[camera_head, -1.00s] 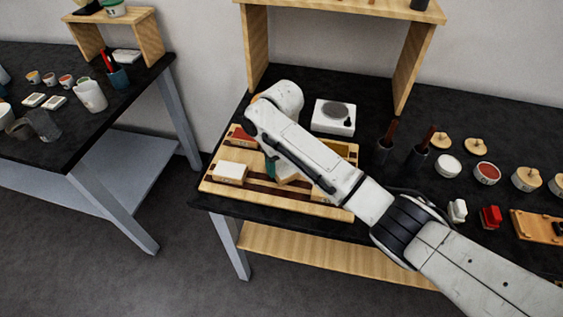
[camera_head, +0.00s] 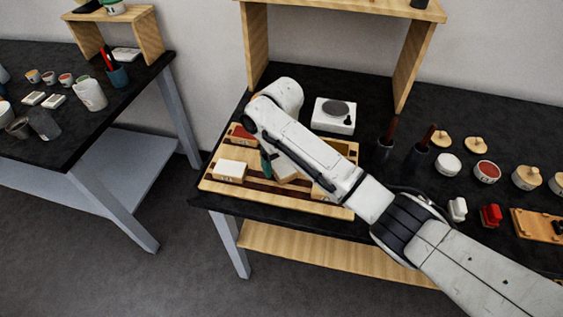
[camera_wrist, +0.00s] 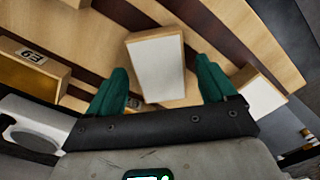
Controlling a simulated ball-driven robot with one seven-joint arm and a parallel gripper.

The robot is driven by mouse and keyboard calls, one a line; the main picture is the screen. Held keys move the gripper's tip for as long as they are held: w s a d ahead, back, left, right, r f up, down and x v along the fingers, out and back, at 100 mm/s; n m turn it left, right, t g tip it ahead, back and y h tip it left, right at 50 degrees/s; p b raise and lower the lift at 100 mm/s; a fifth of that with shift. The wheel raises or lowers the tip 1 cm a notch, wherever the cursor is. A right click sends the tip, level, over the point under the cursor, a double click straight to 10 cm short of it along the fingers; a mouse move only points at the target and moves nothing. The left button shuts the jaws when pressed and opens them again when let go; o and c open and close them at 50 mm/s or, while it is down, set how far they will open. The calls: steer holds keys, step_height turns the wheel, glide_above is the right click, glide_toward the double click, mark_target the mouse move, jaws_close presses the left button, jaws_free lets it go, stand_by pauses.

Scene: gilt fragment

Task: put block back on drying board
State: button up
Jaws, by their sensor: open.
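The drying board (camera_head: 275,198) is pale wood with dark strips and lies on the black table. A white-topped block (camera_wrist: 157,67) shows in the wrist view between the two green fingertips of my open gripper (camera_wrist: 162,68), with gaps at both sides. In the head view my arm hides most of the gripper, and one green finger (camera_head: 265,164) shows over the board. A second white block (camera_head: 229,171) sits at the board's left front; a white block (camera_wrist: 260,93) also shows right of the fingers in the wrist view. A red-topped block (camera_head: 241,135) sits behind.
A yellow-filled wooden box with a label (camera_wrist: 30,72) is at the left in the wrist view. A white scale-like device (camera_head: 334,116) stands behind the board. Dark cups with brushes (camera_head: 384,149) stand to the right. A wooden shelf (camera_head: 256,55) rises behind.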

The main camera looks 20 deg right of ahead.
mark_target(282, 166)
step_height(282, 166, up, 12)
steer(key=p, duration=0.2)
steer(key=shift+f, duration=0.15)
stand_by(0.4)
steer(key=s+a+f+t+y, duration=0.1)
steer(key=s+a+f, duration=0.1)
steer(key=s, duration=0.1)
steer(key=s+a+f+t+y, duration=0.1)
steer(key=s+a+f, duration=0.1)
steer(key=s+f, duration=0.1)
steer(key=s+a+f+t+y, duration=0.1)
steer(key=s+a+f, duration=0.2)
steer(key=s, duration=0.1)
steer(key=shift+s, duration=0.2)
steer(key=s+d+f+m+t+h, duration=0.1)
steer(key=s+d+h, duration=0.1)
steer(key=s+d, duration=0.6)
steer(key=s+d+f+m+t+h, duration=0.15)
steer(key=s+d, duration=0.35)
steer(key=s, duration=0.5)
steer(key=s+d+f+g, duration=0.1)
steer(key=s+f+g, duration=0.3)
steer(key=s, duration=0.5)
steer(key=shift+d+f, duration=0.2)
steer(key=shift+f, duration=0.6)
steer(key=shift+s, duration=0.1)
